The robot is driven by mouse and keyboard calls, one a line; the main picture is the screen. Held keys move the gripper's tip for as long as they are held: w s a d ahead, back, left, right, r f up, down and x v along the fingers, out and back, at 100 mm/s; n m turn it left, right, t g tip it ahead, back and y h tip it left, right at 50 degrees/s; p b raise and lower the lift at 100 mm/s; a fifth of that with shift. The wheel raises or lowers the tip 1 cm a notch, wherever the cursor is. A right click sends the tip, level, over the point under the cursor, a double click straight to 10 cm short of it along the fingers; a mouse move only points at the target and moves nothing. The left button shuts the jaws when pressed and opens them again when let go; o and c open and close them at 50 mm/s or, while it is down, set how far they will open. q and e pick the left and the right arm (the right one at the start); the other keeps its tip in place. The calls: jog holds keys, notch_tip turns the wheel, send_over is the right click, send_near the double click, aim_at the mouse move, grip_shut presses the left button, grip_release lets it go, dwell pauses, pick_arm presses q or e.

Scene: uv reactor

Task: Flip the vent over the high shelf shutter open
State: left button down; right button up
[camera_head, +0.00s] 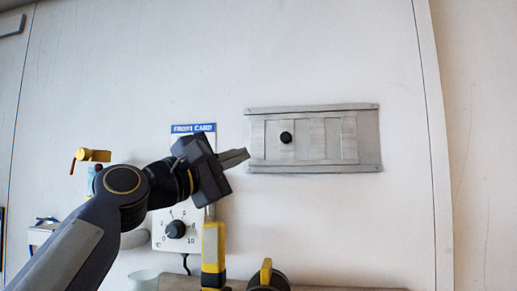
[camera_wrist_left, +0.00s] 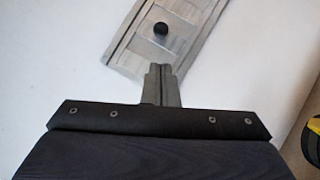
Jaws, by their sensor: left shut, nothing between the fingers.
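A grey rectangular vent panel (camera_head: 369,150) with slats and a small round black knob (camera_head: 286,137) is mounted on the white wall, right of centre in the head view. The knob sits on the left part of the panel. The panel (camera_wrist_left: 185,12) and its knob (camera_wrist_left: 160,29) also show in the left wrist view, beyond the fingertips. My left gripper (camera_head: 246,156) is shut and empty, its fingertips pointing right at the left edge of the panel. In the left wrist view its fingers (camera_wrist_left: 160,68) overlap the panel's lower edge; I cannot tell whether they touch. My right gripper is not in view.
A dial box (camera_head: 160,238) and a blue-headed card (camera_head: 193,128) are on the wall behind my left arm. A yellow valve handle (camera_head: 95,155) is at left. A yellow-and-black post (camera_head: 213,255) stands below my gripper. The wall around the panel's right is clear.

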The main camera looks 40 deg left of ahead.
pick_arm(q)
jog(key=p+x, duration=0.4)
jog(key=x, duration=0.5)
jog(key=shift+w, duration=0.2)
jog(key=shift+s, duration=0.1)
